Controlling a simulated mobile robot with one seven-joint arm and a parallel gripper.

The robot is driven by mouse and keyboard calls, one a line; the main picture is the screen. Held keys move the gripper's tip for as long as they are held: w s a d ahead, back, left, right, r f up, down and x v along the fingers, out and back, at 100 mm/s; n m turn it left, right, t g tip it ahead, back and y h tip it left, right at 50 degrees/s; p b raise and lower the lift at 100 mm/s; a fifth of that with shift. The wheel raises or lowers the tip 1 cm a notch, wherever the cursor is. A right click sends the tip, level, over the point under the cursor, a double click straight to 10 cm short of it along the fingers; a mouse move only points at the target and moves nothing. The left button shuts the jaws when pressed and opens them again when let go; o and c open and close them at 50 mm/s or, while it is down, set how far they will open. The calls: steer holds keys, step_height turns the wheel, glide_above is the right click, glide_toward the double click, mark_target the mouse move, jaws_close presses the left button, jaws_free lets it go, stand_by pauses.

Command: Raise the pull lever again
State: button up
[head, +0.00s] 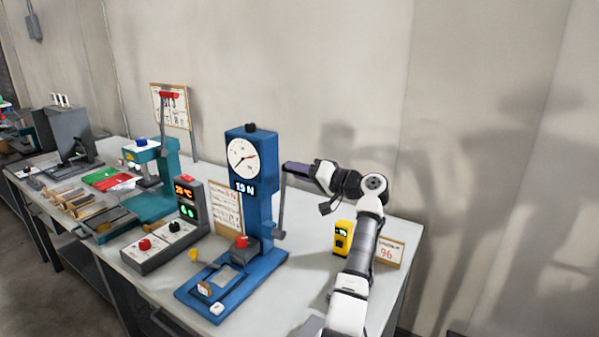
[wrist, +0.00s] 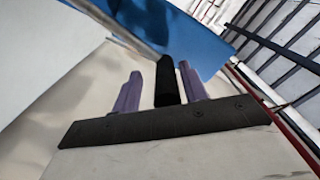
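The pull lever (head: 282,207) is a thin grey bar on the right side of the blue tester (head: 261,215) with the round white dial. It stands nearly upright, with its lower end at a grey pivot. My gripper (head: 287,168) is at its upper end, and the fingers hide that end in the head view. In the wrist view, a black grip (wrist: 166,85) stands between the two purple fingers of my gripper (wrist: 160,90). A gap shows beside the grip, so the fingers look open around it. The tester's display reads about 19 N.
A yellow device (head: 342,238) and a small sign (head: 389,251) reading 96 stand right of the tester, close to my arm. A control box (head: 167,246) and a teal press (head: 155,190) with a red-tipped lever (head: 169,95) stand left. The wall is behind.

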steer(key=b+v, duration=0.4)
steer(key=v, duration=1)
steer(key=shift+r, duration=0.1)
